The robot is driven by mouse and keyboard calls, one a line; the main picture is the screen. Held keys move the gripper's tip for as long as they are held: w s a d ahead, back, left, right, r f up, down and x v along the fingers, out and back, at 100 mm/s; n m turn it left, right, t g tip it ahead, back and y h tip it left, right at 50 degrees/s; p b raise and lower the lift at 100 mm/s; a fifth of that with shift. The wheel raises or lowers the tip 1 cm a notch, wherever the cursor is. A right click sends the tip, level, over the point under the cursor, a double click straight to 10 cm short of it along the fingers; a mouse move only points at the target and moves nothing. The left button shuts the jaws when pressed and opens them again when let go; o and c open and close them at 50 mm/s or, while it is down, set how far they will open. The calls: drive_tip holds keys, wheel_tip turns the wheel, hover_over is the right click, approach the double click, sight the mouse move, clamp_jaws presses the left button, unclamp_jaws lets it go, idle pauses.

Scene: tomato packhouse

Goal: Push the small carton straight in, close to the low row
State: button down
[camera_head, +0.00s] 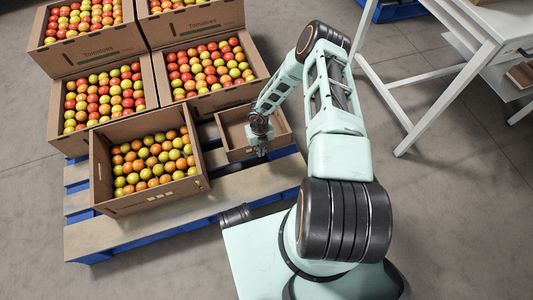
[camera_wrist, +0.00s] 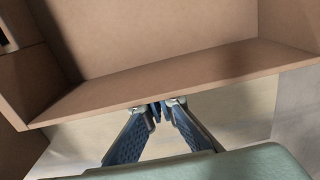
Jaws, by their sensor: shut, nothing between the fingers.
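The small carton (camera_head: 238,154) is an open, empty brown box on the pallet. It stands in front of the tomato-filled carton (camera_head: 216,92) of the row behind; the width of any gap between them is hard to tell. My gripper (camera_head: 262,150) is at the near side of the small carton, pointing down. In the wrist view my gripper (camera_wrist: 161,108) has its fingertips together, at the near wall of the small carton (camera_wrist: 190,82), with nothing between them. The fingertips look very close to that wall; whether they touch is unclear.
A large carton of tomatoes (camera_head: 97,178) stands just left of the small carton. More filled cartons (camera_head: 60,128) stand behind on the blue-edged pallet (camera_head: 100,240). Bare pallet boards lie in front. A white table frame (camera_head: 415,79) stands at the right.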

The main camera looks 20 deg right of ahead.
drive_tip(key=w+b, duration=0.2)
drive_tip(key=w, duration=0.1)
drive_tip(key=shift+w+f, duration=0.1)
drive_tip(key=shift+f, duration=0.05)
drive_tip(key=shift+w+a, duration=0.1)
drive_tip(key=shift+w, duration=0.1)
drive_tip(key=shift+r, duration=0.2)
drive_tip(key=shift+s, duration=0.1)
